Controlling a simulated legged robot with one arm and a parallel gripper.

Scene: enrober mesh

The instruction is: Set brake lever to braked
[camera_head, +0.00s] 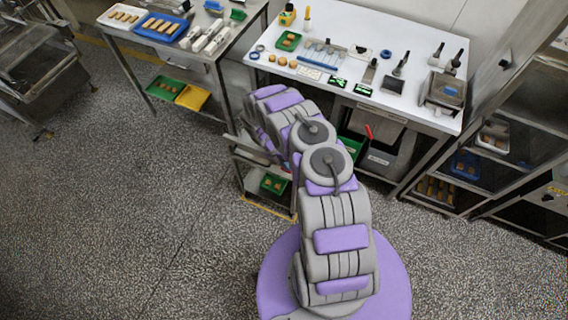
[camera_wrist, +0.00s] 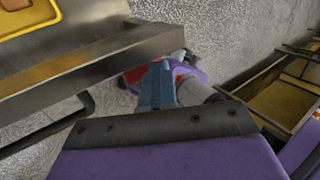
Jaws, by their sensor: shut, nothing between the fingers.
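I cannot make out a brake lever with certainty in either view. In the wrist view my gripper (camera_wrist: 157,72) shows as blue fingers, shut and empty, pointing away from the camera. A red patch (camera_wrist: 184,72) with purple around it shows just beyond the fingers; I cannot tell what it is or whether they touch it. A small red handle (camera_head: 369,131) stands by a grey bin under the white-topped table.
A metal edge (camera_wrist: 85,68) crosses the upper left of the wrist view, below a yellow tray (camera_wrist: 22,18). A rack (camera_wrist: 290,88) stands at right. In the head view, a white-topped table (camera_head: 410,55) and shelving (camera_head: 500,160) bound the right.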

